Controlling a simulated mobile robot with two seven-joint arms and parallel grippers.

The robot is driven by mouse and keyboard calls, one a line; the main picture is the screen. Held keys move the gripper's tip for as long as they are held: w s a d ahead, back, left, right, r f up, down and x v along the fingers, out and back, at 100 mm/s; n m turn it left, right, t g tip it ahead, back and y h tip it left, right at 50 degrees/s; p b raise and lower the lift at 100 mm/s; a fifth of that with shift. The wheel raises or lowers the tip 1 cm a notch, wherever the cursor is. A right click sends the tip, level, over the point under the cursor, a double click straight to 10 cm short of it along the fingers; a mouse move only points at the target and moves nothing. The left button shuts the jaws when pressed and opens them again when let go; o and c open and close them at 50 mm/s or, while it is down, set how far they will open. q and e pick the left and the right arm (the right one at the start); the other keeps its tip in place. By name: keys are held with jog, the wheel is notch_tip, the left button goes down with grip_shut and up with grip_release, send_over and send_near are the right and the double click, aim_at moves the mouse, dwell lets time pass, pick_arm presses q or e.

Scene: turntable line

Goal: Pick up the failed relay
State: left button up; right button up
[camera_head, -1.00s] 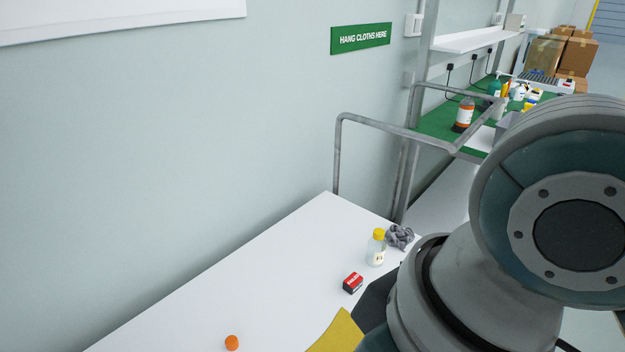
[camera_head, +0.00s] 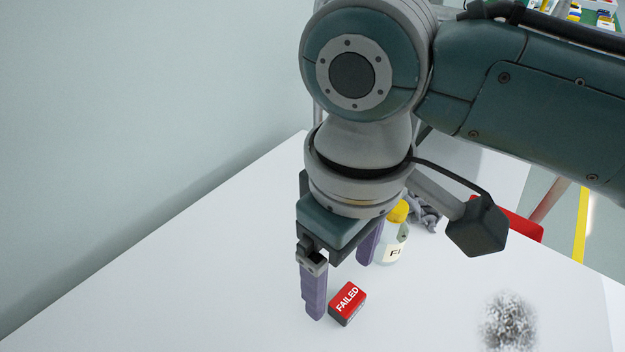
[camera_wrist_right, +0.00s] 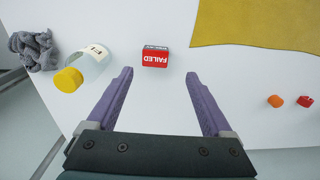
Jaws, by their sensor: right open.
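The failed relay (camera_head: 348,303) is a small dark block with a red top marked "FAILED". It lies on the white table in the head view, just right of one purple finger of my right gripper (camera_head: 340,280). In the right wrist view the relay (camera_wrist_right: 155,57) lies beyond the fingertips, roughly between their lines. My right gripper (camera_wrist_right: 160,75) is open and empty, pointing down over the table. My left gripper is in neither view.
A clear bottle with a yellow cap (camera_head: 392,240) stands close behind the right gripper. A crumpled grey cloth (camera_head: 425,212) lies beyond it. The wrist view shows a yellow cloth (camera_wrist_right: 255,22), an orange piece (camera_wrist_right: 276,101) and a red piece (camera_wrist_right: 305,101). A blurred grey speckled patch (camera_head: 508,322) shows at lower right.

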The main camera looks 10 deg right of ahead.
aim_at(345, 295)
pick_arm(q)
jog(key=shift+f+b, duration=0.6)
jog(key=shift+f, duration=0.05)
pick_arm(e)
jog(key=f, duration=0.4)
jog(key=shift+d, duration=0.4)
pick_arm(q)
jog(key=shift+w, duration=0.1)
pick_arm(e)
jog(key=shift+w+f, duration=0.1)
jog(key=shift+f, duration=0.4)
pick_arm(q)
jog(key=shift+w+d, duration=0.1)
pick_arm(e)
grip_shut()
jog(key=shift+r, duration=0.1)
